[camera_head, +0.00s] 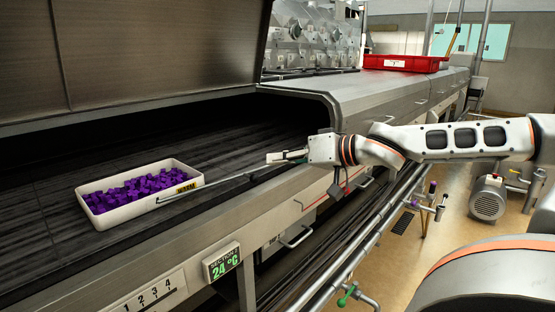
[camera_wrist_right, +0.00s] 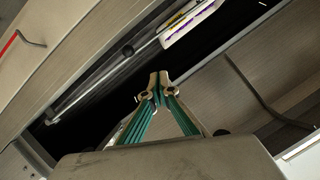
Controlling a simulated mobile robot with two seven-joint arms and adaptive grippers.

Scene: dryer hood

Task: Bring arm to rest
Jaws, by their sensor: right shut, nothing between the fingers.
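My right arm reaches in from the right in the head view. Its gripper (camera_head: 272,158) is over the front edge of the dryer opening, shut and empty. The right wrist view shows its fingertips (camera_wrist_right: 158,84) together with nothing between them. A white tray (camera_head: 152,212) of purple pieces sits on the dark dryer belt (camera_head: 40,228), left of the gripper and well apart from it. Part of the tray also shows at the top of the wrist view (camera_wrist_right: 188,24). My left gripper is out of view.
A thin grey rod (camera_head: 215,184) runs from near the tray toward the gripper. The raised dryer hood (camera_head: 130,55) hangs above the belt. A red crate (camera_head: 402,64) stands on the housing behind my arm. A temperature display (camera_head: 222,263) and metal pipes line the front.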

